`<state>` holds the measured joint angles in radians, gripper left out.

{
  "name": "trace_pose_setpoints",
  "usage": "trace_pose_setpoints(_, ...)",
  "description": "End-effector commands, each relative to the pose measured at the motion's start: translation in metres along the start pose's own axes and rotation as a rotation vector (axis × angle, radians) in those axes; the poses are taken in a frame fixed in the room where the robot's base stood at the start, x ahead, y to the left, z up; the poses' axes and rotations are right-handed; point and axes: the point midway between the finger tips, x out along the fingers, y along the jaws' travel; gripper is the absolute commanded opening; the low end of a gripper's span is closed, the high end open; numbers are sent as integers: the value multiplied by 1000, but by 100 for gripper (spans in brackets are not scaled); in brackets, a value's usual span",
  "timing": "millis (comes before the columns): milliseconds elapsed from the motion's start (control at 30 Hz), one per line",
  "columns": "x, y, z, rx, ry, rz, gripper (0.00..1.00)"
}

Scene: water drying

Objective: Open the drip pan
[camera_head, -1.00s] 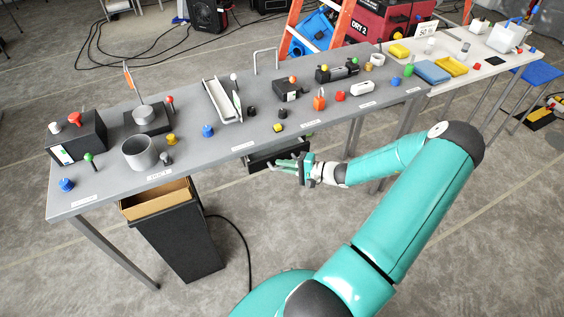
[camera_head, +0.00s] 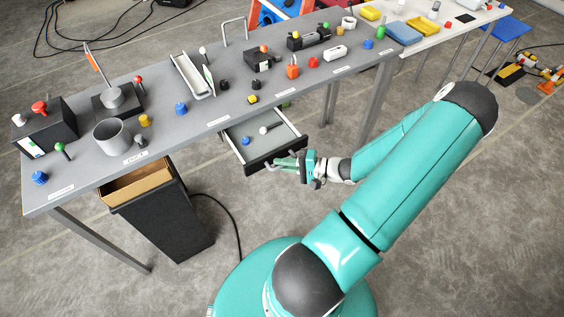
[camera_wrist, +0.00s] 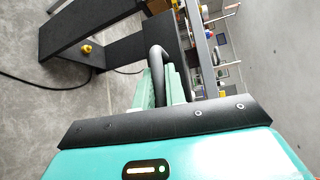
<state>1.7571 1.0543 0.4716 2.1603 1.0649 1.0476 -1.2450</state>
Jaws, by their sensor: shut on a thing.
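The drip pan (camera_head: 278,157) is a drawer with a black front under the grey table. It is pulled out, and its light grey inside shows a blue knob (camera_head: 245,141) and a white-headed piece (camera_head: 264,130). My gripper (camera_head: 277,163) is at the drawer's front, with its pale green fingers shut on the drawer handle. In the wrist view the dark curved handle (camera_wrist: 157,55) sits between the fingers (camera_wrist: 163,88). The exact contact is partly hidden by the fingers.
The grey table (camera_head: 190,135) carries a grey cup (camera_head: 110,137), a white tray (camera_head: 192,76) and several small coloured parts. A black bin (camera_head: 165,222) stands below on the left, with a cable beside it. The floor in front is clear.

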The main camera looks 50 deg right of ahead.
Motion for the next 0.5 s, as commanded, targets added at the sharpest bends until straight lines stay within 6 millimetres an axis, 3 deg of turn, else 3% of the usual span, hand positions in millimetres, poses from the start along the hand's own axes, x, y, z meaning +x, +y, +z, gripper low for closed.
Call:
trace_pose_setpoints(33,0,0,0,-1,-2,-1,0)
trace_pose_setpoints(67,0,0,0,-1,-2,-1,14)
trace_pose_setpoints(167,0,0,0,-1,-1,-1,34)
trace_pose_setpoints(500,-2,0,-1,-1,0,0,34)
